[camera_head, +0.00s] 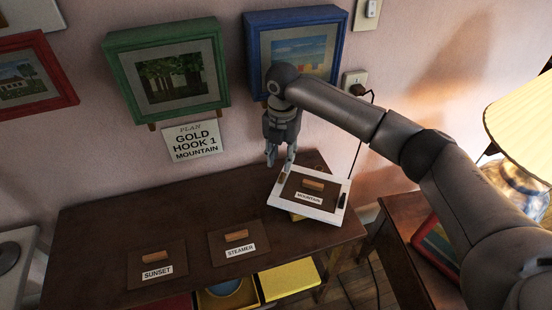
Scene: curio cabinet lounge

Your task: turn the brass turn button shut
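A white frame (272,200) lies tilted on the dark wooden table's right end. A brown back panel labelled MOUNTAIN (295,190) with a wooden grip sits inside it. A small brass-coloured bit, perhaps the turn button (283,176), shows at the frame's upper left, just below my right gripper's fingertips; it is too small to tell how it is turned. My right gripper (280,163) points down over that corner with its two fingers apart and nothing seen between them. I cannot tell whether a finger touches the brass bit. My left gripper is out of view.
Panels labelled STEAMER (256,256) and SUNSET (140,284) lie on the table (100,225). A green frame (118,46) and a blue frame (338,60) hang on the wall, with a plan card (193,142) below. A lamp (525,110) stands at right.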

